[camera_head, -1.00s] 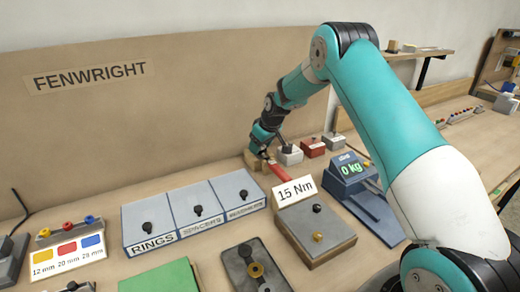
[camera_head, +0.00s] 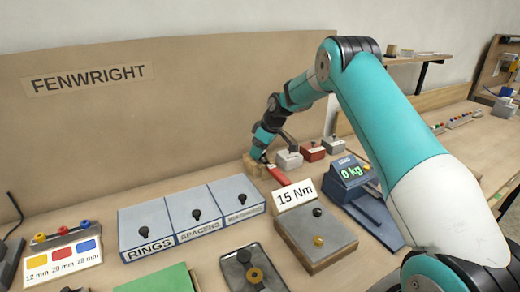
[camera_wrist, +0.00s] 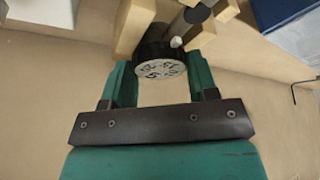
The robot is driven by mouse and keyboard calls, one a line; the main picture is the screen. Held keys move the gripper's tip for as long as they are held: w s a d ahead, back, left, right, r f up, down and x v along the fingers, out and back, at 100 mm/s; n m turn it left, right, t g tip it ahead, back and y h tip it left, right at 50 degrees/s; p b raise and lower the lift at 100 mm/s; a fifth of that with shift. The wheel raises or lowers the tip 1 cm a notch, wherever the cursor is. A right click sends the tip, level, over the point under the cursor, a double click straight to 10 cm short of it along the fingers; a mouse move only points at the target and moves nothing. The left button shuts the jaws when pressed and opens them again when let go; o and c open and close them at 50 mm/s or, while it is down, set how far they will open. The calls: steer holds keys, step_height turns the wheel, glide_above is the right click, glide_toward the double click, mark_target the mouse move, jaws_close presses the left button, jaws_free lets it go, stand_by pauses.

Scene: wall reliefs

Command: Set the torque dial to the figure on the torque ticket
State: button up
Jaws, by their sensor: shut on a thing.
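The torque ticket (camera_head: 295,195) reads "15 Nm" and stands behind a grey box on the bench. A torque tool with a red handle (camera_head: 275,173) lies by a wooden block (camera_head: 253,166) near the back wall. In the wrist view, the torque dial (camera_wrist: 160,71) is a short black cylinder with a pale, numbered end face. The figures are too small and blurred to read surely, and a small pale mark sits beside the rim. My gripper (camera_wrist: 164,60) is shut on the dial, one teal finger on each side. In the head view, my gripper (camera_head: 261,155) hides the dial.
White and red boxes (camera_head: 312,152) stand just right of my gripper. A blue scale (camera_head: 350,170) reads "0 kg". The grey-lidded RINGS bin (camera_head: 146,225) and its neighbours stand front left. Wooden cradle pieces (camera_wrist: 135,20) crowd the dial.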

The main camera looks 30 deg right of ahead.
steer(key=o, duration=0.9)
steer(key=shift+o, duration=0.2)
steer(key=shift+r, duration=0.1)
steer(key=b+v, duration=0.2)
steer(key=v, duration=1.5)
steer(key=shift+r, duration=0.15)
